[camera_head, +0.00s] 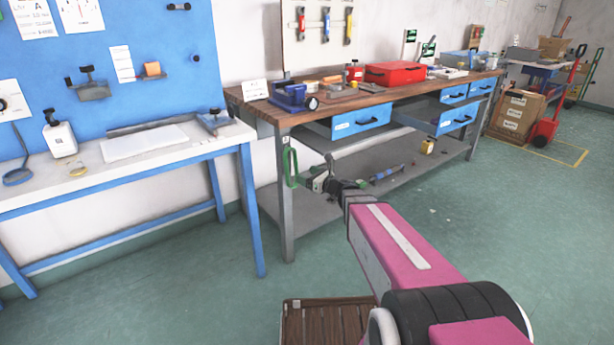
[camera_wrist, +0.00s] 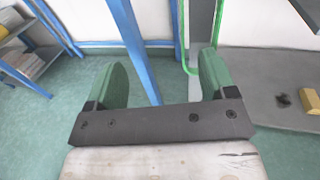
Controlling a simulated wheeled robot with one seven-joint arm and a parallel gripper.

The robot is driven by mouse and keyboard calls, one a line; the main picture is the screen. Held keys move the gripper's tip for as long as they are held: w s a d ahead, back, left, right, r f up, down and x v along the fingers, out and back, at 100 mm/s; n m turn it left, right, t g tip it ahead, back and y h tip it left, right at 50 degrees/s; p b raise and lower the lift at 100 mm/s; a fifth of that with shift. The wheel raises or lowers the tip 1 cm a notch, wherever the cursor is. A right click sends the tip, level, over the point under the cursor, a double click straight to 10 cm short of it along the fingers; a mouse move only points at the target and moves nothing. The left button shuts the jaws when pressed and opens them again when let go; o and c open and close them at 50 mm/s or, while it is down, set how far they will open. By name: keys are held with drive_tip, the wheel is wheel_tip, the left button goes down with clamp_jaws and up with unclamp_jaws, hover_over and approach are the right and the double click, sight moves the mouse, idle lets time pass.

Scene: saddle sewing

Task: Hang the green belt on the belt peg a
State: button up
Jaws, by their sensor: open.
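The green belt (camera_head: 290,165) is a thin, narrow loop hanging upright at the near left leg of the wooden-topped workbench. A small pale tag shows just above it. The peg itself is too small to make out. In the wrist view, the belt's lower part (camera_wrist: 184,45) shows beyond my fingers, near the right one, and its top is cut off. My gripper (camera_head: 318,180) is just right of the belt in the head view. In the wrist view, my gripper (camera_wrist: 162,78) has its green fingers wide apart, with nothing clearly held between them.
The wooden-topped workbench (camera_head: 385,98) has open blue drawers (camera_head: 360,122) and a grey lower shelf (camera_head: 385,180) with loose tools. A blue-legged white table (camera_head: 100,178) stands left. A slatted wooden piece (camera_head: 325,325) lies low in front.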

drive_tip(key=shift+s+d, duration=0.35)
drive_tip(key=shift+s, duration=0.2)
idle(0.4)
drive_tip(key=s+d+f+n+g+h, duration=0.2)
drive_tip(key=s+f+n+g+h, duration=0.2)
drive_tip(key=s+f+n+g, duration=0.7)
drive_tip(key=s+d+f+n+h, duration=0.1)
drive_tip(key=s+d+n+h, duration=0.8)
drive_tip(key=d+n, duration=0.3)
drive_tip(key=s+n, duration=0.1)
drive_tip(key=n, duration=0.2)
drive_tip(key=shift+d+f+g, duration=0.2)
drive_tip(key=shift+f+g, duration=0.1)
drive_tip(key=shift+f, duration=0.1)
drive_tip(key=shift+s, duration=0.1)
